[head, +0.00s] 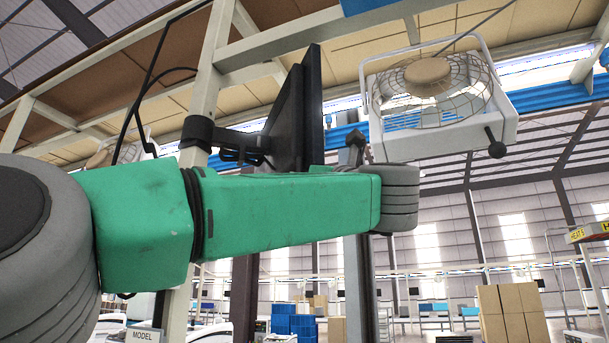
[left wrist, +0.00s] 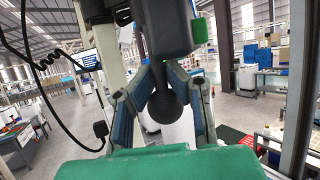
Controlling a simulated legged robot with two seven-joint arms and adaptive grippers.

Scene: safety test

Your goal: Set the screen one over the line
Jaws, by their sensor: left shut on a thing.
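A dark flat screen (head: 313,105) shows edge-on in the head view, on a black bracket (head: 225,140) fixed to a pale upright post. My green left arm crosses in front of its lower part and hides what is below. In the left wrist view, my left gripper (left wrist: 165,84) has its two blue-grey fingers closed on either side of a black ball-ended handle (left wrist: 165,108). The handle hangs from a dark housing (left wrist: 168,25) with a green patch; whether this housing belongs to the screen cannot be told. My right gripper is in neither view.
A white-framed round fan (head: 430,85) with a black knob hangs right of the screen. Pale posts and overhead beams (head: 290,35) stand close around the arm. A lit display (left wrist: 88,59) and a loose black cable (left wrist: 45,90) are at the left in the wrist view.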

